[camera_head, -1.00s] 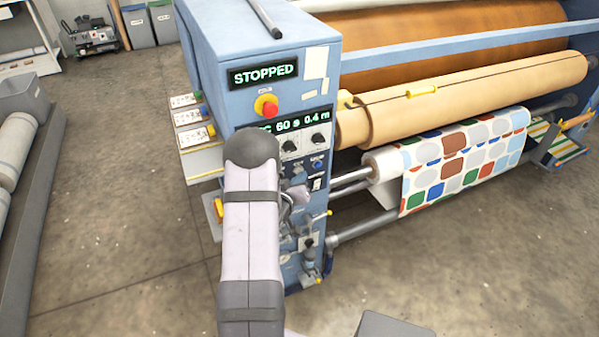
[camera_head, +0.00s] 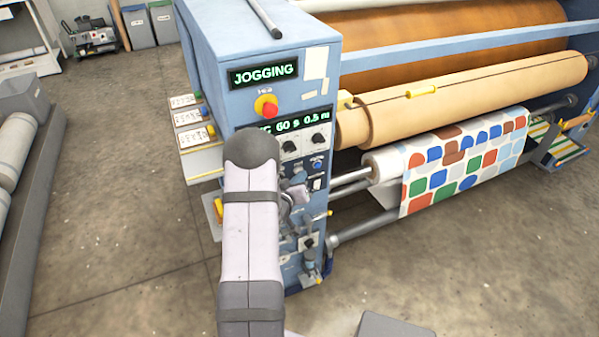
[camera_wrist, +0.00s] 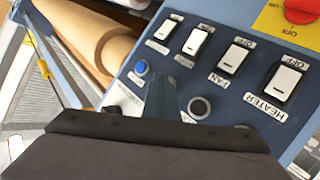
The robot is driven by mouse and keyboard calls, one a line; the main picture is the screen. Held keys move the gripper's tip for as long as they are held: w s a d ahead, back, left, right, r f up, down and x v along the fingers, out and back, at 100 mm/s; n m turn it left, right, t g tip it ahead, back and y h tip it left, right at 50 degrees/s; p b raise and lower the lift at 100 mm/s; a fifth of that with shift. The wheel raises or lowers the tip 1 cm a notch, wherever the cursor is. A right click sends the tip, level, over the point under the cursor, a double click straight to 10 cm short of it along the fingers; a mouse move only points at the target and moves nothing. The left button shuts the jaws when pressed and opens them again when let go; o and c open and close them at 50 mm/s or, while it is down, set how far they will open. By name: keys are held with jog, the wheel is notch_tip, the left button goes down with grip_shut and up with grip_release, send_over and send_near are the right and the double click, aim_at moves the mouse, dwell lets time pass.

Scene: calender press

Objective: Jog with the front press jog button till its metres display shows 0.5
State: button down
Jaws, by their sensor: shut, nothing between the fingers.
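The front press panel (camera_head: 252,98) shows in the head view, with a status display (camera_head: 263,74) reading JOGGING. The display below it (camera_head: 303,121) reads 60 s and 0.5 m; its left end is behind my arm. My gripper (camera_wrist: 163,82) is shut and empty in the wrist view, its tip against or just over the switch panel. A blue button (camera_wrist: 141,67) is left of the tip, and a dark round control (camera_wrist: 199,107) is to its right. The button under the tip is hidden, and I cannot see the contact itself.
Another red button (camera_head: 266,106) sits under the status display. Patterned cloth (camera_head: 455,165) hangs at the rollers. Open floor lies left of the press.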

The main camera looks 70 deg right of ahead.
jog(key=shift+s+a, duration=0.55)
dwell(0.4)
jog(key=shift+s+a, duration=1.8)
